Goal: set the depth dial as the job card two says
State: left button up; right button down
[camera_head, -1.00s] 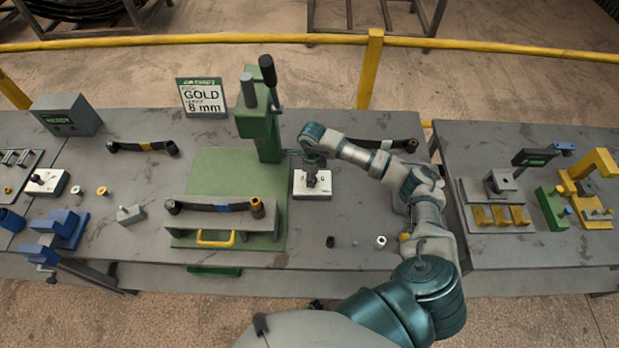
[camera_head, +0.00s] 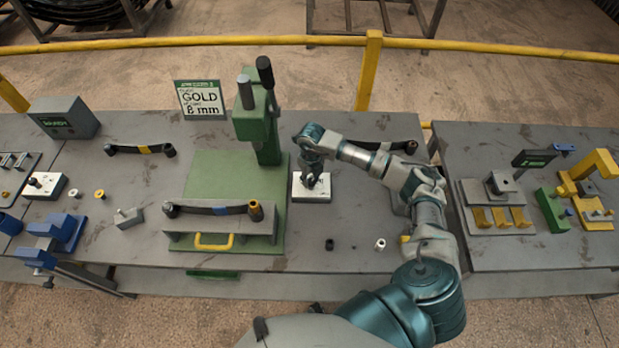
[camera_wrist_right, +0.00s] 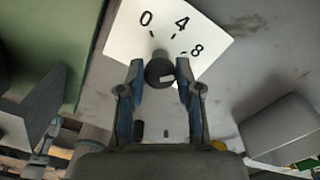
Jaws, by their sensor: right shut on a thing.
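The depth dial (camera_head: 311,195) is a white plate on the bench, right of the green press. In the right wrist view its plate (camera_wrist_right: 205,22) shows the marks 0, 4 and 8. Its dark round knob (camera_wrist_right: 157,66) has a short white mark; I cannot tell exactly which number it points to. My right gripper (camera_head: 312,182) is over the dial, and its blue fingers (camera_wrist_right: 160,82) are shut on the knob from both sides. The job card (camera_head: 201,99) stands behind the press and reads GOLD and 8 mm; its small print is unclear. My left gripper is out of view.
The green press (camera_head: 256,125) stands close left of the dial, with a spring strip (camera_head: 215,210) on a grey fixture before it. A black piece (camera_head: 329,244) and a pale ring (camera_head: 380,244) lie near the front edge. A second bench (camera_head: 500,145) is at right.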

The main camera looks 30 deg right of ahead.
aim_at(312, 180)
jog(key=shift+s+d+f+m, duration=0.1)
jog(key=shift+s+f+m, duration=0.15)
jog(key=shift+m, duration=0.35)
jog(key=c, duration=0.8)
grip_release()
jog(key=shift+r, duration=0.1)
jog(key=shift+o, duration=0.2)
jog(key=shift+r, duration=0.15)
jog(key=shift+w+r, duration=0.1)
jog(key=shift+r, duration=0.2)
notch_tip(312, 180, up, 11)
